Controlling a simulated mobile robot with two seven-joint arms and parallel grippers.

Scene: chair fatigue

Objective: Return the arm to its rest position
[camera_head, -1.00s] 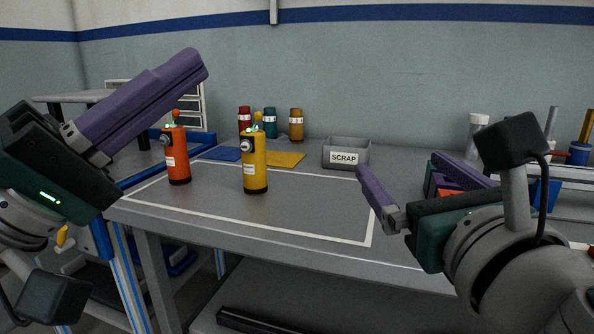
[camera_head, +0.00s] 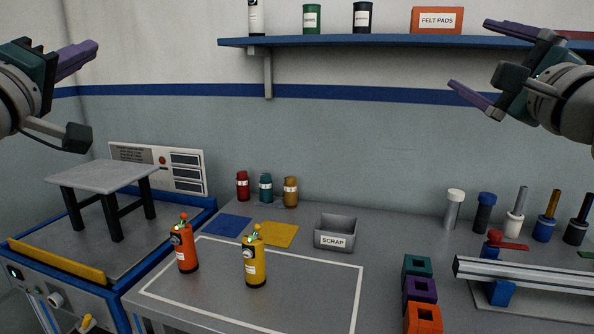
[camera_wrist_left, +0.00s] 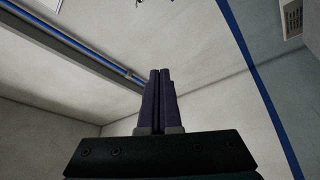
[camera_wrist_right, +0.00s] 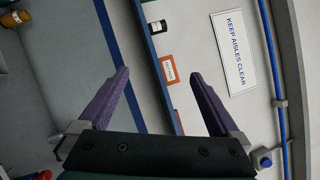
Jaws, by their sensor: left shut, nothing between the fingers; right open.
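My left gripper (camera_head: 84,54) is raised at the upper left of the head view, shut and empty. In the left wrist view its purple fingers (camera_wrist_left: 158,80) lie side by side, with wall and ceiling behind them. My right gripper (camera_head: 466,58) is raised at the upper right of the head view, in front of the wall and near the shelf's height. In the right wrist view its purple fingers (camera_wrist_right: 160,85) are wide apart with nothing between them. Both grippers are in the air, well above the workbench (camera_head: 400,235).
An orange bottle (camera_head: 185,248) and a yellow bottle (camera_head: 254,262) stand upright on the bench. A grey SCRAP bin (camera_head: 335,228) is behind them. A wall shelf (camera_head: 390,43) holds cans and a FELT PADS box (camera_head: 437,20). A small stool (camera_head: 103,175) stands at left on a blue-edged machine (camera_head: 60,266).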

